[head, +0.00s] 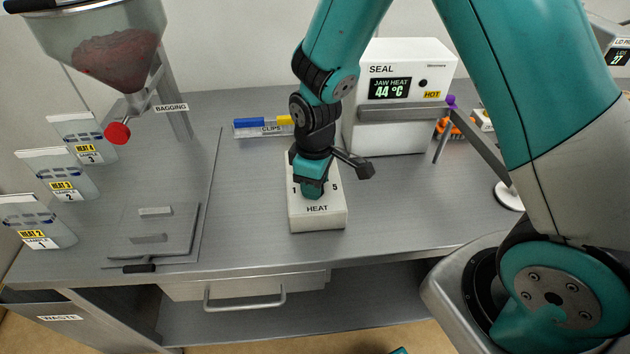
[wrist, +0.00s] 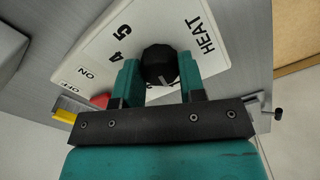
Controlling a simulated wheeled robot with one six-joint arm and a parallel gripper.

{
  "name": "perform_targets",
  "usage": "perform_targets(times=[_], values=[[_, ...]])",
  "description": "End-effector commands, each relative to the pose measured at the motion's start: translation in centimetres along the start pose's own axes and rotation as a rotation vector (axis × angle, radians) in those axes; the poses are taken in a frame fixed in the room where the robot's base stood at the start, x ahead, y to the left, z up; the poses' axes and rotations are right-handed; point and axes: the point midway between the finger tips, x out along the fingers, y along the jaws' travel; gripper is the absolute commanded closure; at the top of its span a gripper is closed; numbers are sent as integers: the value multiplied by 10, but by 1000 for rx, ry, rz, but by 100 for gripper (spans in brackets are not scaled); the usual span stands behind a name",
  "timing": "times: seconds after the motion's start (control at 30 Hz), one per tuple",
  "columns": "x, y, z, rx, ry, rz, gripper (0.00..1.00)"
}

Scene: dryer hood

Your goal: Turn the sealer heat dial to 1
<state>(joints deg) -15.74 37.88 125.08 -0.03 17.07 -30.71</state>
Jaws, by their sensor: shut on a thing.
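The white heat control box (head: 318,220) stands on the bench, marked HEAT, with 1 and 5 showing in the head view. My gripper (head: 312,188) points down over it and hides the dial there. In the wrist view, my gripper (wrist: 158,76) has its teal fingers on either side of the black heat dial (wrist: 158,62), shut on it. The box face (wrist: 100,55) shows 4, 5, HEAT, ON and OFF. A faint light mark shows on the dial, but I cannot tell which number it points at. The sealer (head: 390,130) behind reads JAW HEAT 44 °C and HOT.
A clips tray (head: 262,128) lies behind the box. A hopper (head: 105,50) with a red knob and several labelled sample bags (head: 70,172) stand at the left. A flat grey plate (head: 152,230) lies on the bench. The sealer's arm extends right of my gripper.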

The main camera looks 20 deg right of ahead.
Motion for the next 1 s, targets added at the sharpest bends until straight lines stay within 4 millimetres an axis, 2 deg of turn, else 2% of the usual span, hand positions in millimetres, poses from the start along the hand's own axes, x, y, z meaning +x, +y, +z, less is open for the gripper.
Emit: perform_targets(times=[0.67,0.7,0.8,1.0], values=[[-1,1,0,-68,-1,3,86],[-1,1,0,-68,-1,3,60],[-1,1,0,-68,0,3,37],[0,1,0,-68,0,2,37]])
